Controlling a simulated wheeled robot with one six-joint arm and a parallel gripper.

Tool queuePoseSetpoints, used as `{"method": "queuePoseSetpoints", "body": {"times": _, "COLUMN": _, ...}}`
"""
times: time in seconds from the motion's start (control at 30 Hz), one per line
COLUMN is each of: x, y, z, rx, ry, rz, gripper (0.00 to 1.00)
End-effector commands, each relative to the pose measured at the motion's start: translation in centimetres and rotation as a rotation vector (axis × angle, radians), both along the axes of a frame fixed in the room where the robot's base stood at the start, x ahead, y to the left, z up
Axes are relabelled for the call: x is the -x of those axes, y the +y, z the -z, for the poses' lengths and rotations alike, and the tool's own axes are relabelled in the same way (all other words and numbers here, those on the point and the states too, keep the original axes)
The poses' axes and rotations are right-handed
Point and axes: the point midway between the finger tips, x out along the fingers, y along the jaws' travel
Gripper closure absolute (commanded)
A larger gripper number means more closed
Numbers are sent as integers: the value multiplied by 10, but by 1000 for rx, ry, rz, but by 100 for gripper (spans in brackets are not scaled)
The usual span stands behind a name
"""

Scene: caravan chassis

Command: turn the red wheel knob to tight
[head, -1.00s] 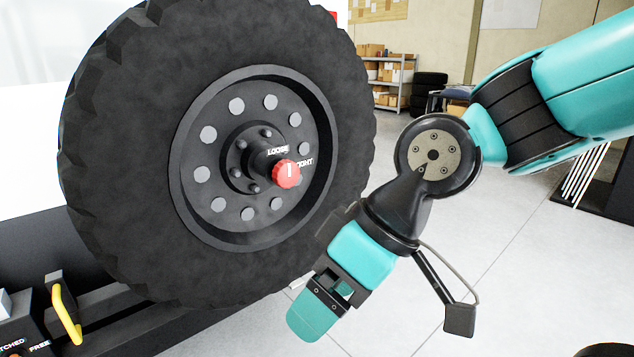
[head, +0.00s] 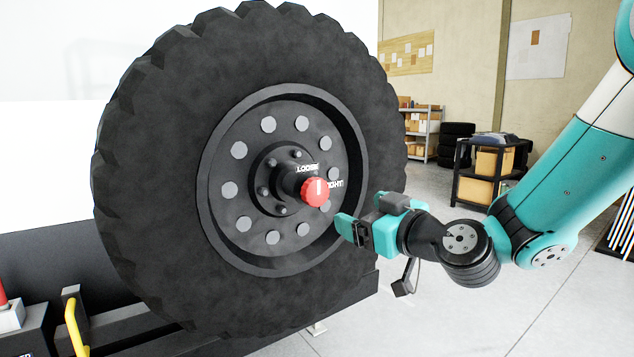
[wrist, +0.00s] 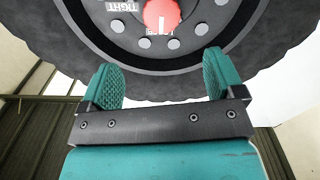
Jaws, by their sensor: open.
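The red wheel knob (head: 314,192) sits on the hub of the big black wheel (head: 145,190). Its white mark points up in the head view, toward the LOOSE label; the TIGHT label lies to the right. In the wrist view the knob (wrist: 162,15) is at the top edge, partly cut off, its mark pointing down toward the partly hidden LOOSE label. The TIGHT label (wrist: 122,5) is at its upper left. My gripper (head: 350,226) is to the right of and below the knob, apart from it. In the wrist view its two teal fingers (wrist: 163,80) are spread with nothing between them.
A yellow handle (head: 76,325) stands at the lower left. A black cart with boxes (head: 488,170) and a shelf (head: 424,132) stand farther back.

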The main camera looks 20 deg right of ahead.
Motion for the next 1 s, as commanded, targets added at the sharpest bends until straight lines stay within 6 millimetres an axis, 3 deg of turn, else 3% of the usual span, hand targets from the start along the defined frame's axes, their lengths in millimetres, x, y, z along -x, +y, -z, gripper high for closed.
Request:
{"method": "queuePoseSetpoints", "body": {"times": 0.3, "x": -72, "y": 25, "z": -7, "rx": 1, "ry": 1, "rz": -7, "gripper": 12}}
{"method": "queuePoseSetpoints", "body": {"times": 0.53, "x": -114, "y": 39, "z": -5, "rx": 2, "ry": -1, "rz": -5, "gripper": 12}}
{"method": "queuePoseSetpoints", "body": {"times": 0.73, "x": -132, "y": 44, "z": -2, "rx": 1, "ry": -2, "rz": -3, "gripper": 12}}
{"method": "queuePoseSetpoints", "body": {"times": 1.0, "x": -135, "y": 45, "z": 0, "rx": 2, "ry": -2, "rz": -3, "gripper": 12}}
